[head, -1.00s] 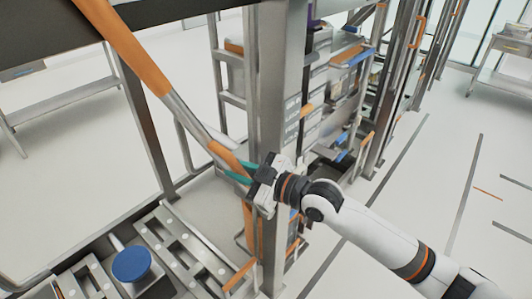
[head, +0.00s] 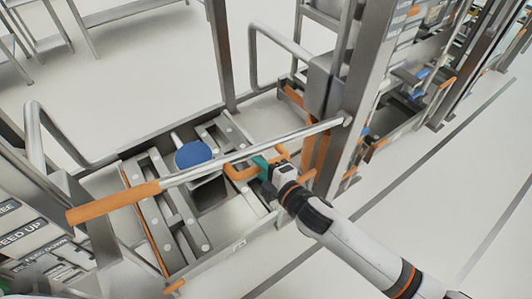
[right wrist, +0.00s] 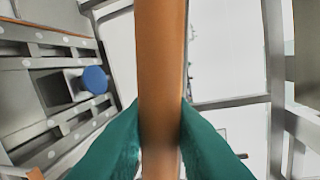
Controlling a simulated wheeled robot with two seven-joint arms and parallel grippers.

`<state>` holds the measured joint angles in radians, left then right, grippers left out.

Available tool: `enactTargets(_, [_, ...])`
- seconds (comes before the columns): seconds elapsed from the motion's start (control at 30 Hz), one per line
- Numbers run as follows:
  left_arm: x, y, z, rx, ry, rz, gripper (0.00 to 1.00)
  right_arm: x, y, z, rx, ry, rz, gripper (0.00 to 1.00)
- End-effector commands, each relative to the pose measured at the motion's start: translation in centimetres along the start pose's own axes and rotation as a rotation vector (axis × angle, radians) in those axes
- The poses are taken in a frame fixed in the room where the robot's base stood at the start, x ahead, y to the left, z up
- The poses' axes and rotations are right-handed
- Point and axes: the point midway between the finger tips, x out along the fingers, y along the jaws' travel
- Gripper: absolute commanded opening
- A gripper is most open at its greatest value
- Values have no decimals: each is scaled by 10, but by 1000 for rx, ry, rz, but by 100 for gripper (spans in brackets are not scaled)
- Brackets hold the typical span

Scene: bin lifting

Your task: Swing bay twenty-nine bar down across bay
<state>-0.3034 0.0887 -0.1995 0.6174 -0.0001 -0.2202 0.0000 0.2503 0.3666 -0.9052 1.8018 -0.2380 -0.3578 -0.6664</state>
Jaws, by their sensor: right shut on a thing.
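The bay's bar (head: 232,158) is a long silver bar with an orange sleeve (head: 114,201) at its left end. In the head view it slants across the bay, from a steel post (head: 358,90) at right down to the lower left, above the bay floor. In the right wrist view the green fingers (right wrist: 160,138) press both sides of an orange bar-like part (right wrist: 162,70). My left gripper is not in view.
Below the bar is the bay's metal frame (head: 172,215) with a blue round pad (head: 193,154). Curved grey rails (head: 55,135) stand at the back. A signed panel (head: 35,240) is at lower left. Open floor lies at right.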

Motion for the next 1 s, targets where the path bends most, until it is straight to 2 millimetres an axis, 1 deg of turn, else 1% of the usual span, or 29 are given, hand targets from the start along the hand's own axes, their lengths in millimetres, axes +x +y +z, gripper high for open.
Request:
enactTargets(0.03, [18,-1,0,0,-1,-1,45,5,24,1,-29,0,0,0])
enactTargets(0.1, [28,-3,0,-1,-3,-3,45,8,40,-1,-74,9,0,0])
enactTargets(0.2, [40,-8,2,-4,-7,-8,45,12,59,-3,-127,20,-1,0])
enactTargets(0.33, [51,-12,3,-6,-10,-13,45,15,76,-6,-181,31,-1,0])
enactTargets(0.5, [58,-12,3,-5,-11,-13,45,18,88,-9,-220,40,-2,0])
enactTargets(1.0, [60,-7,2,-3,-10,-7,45,18,96,-13,-240,49,10,0])
